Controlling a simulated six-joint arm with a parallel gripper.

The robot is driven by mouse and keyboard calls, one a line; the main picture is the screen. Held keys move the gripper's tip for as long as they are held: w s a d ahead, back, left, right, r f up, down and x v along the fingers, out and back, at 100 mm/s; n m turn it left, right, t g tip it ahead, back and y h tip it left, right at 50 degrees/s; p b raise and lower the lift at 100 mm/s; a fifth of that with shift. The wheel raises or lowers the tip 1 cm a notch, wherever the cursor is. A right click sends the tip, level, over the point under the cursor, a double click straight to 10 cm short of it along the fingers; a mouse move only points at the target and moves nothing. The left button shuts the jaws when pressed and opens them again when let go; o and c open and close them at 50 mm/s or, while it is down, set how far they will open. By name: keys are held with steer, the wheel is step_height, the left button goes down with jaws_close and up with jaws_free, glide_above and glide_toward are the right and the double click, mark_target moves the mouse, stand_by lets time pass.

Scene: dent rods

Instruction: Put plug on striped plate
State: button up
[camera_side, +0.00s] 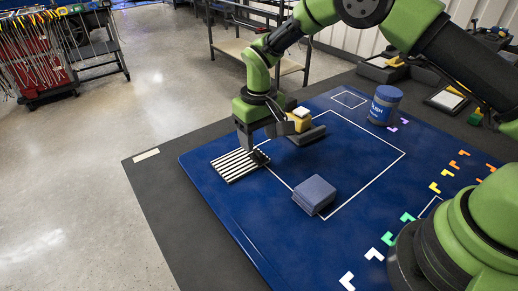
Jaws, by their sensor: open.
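The striped plate (232,167), black and white, lies flat on the blue mat at left of the white outlined square. A small dark piece (261,157), which looks like the plug, rests at the plate's right end; it is too small to make out clearly. My gripper (256,147) points down just above this dark piece and the plate's far right corner. Its jaws are open, and I see nothing held between them. The gripper partly hides the far edge of the plate.
A yellow block with a pale top (300,119) and a dark grey bar (308,135) sit right of my gripper. A blue-grey box (314,194) lies nearer. A blue can (385,106) stands at the back right. The mat's middle (345,160) is clear.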

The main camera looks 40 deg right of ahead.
step_height(320, 180, up, 8)
step_height(320, 180, up, 8)
steer(key=t, duration=0.1)
glide_above(260, 153)
steer(key=s+d, duration=0.2)
steer(key=s, duration=0.1)
steer(key=s+d+r+m+t+y, duration=0.1)
steer(key=s+d+r+m+t, duration=0.15)
steer(key=s+r, duration=0.55)
steer(key=s+m+t+y, duration=0.1)
steer(key=s+t, duration=0.2)
steer(key=s, duration=1.1)
steer(key=shift+d+r+t, duration=0.25)
steer(key=shift+d+t, duration=0.1)
steer(key=shift+s+m, duration=0.1)
steer(key=shift+m, duration=0.15)
steer(key=shift+o, duration=0.5)
